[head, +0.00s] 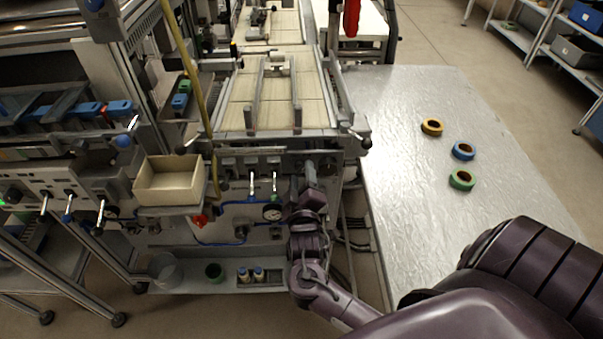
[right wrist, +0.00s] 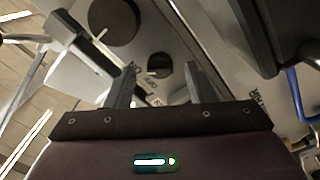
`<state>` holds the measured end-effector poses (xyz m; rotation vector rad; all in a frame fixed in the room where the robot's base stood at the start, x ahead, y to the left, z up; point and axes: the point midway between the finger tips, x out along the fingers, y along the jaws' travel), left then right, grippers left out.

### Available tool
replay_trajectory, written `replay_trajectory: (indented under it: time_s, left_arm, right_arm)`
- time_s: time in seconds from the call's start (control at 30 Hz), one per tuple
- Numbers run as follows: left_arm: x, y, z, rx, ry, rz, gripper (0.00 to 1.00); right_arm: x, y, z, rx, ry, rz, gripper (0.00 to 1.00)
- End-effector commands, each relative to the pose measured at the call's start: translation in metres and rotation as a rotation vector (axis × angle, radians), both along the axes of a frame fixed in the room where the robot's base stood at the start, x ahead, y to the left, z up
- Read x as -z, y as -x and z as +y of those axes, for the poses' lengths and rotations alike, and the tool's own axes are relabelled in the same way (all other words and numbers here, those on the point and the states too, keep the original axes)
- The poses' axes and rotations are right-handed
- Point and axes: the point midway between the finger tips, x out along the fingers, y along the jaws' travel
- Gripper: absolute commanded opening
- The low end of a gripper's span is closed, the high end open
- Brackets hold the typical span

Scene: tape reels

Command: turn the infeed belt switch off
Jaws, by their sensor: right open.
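My right gripper (head: 309,178) is raised against the front control panel (head: 238,163) of the machine, at the right end of its row of switches. In the right wrist view my right gripper (right wrist: 163,80) is open, with its two fingers apart and nothing held. A small round black switch (right wrist: 161,66) with a short pale lever shows on the panel between and beyond the fingertips. A partly hidden label by it seems to read OFF. In the head view the gripper hides this switch. I cannot read which switch is the infeed belt's. My left gripper is not in view.
Two pale-levered switches (head: 275,183) sit left of the gripper, above a gauge (head: 272,212). A larger black round part (right wrist: 113,20) is near the switch. Yellow, blue and green tape reels (head: 462,180) lie on the silver table (head: 410,220).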

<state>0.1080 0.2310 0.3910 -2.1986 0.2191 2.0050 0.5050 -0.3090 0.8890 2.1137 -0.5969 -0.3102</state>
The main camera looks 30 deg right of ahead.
Motion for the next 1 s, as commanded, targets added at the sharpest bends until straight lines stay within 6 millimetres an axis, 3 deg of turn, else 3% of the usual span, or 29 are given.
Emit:
replay_trajectory:
  time_s: [0.37, 0.7, 1.0]
  left_arm:
    - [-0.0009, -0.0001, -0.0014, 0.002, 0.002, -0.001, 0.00]
    - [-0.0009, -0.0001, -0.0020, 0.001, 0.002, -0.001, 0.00]
    - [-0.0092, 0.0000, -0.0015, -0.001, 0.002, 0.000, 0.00]
  right_arm:
    - [0.0006, -0.0074, -0.0045, 0.000, -0.003, 0.001, 0.50]
    - [0.0007, -0.0071, -0.0043, 0.000, -0.002, 0.001, 0.06]
    - [-0.0013, -0.0071, -0.0043, -0.001, 0.029, 0.021, 0.05]
